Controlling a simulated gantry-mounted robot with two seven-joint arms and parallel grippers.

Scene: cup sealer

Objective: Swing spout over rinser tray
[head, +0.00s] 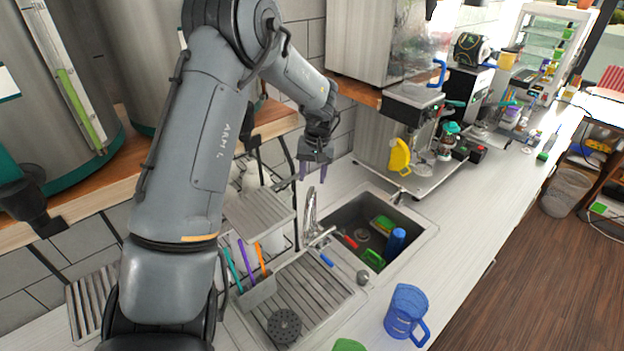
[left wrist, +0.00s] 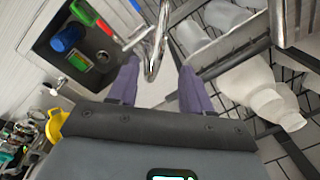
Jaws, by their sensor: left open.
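The chrome spout (head: 310,210) rises at the back edge of the sink, near the rinser tray. My left gripper (head: 312,172) is above and close to the spout, open, with its purple fingers pointing down. In the left wrist view the curved spout (left wrist: 156,45) lies between and just beyond the open fingertips (left wrist: 158,68); I cannot tell whether they touch it. The ribbed metal rinser tray (head: 318,287) lies left of the sink, with a round dark rinser (head: 285,325) near its front. My right gripper is not in view.
The sink (head: 345,218) holds a blue cup (head: 395,243) and coloured brushes and sponges. A blue pitcher (head: 405,311) stands on the front counter. A slatted rack (head: 258,215) is behind the tray.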

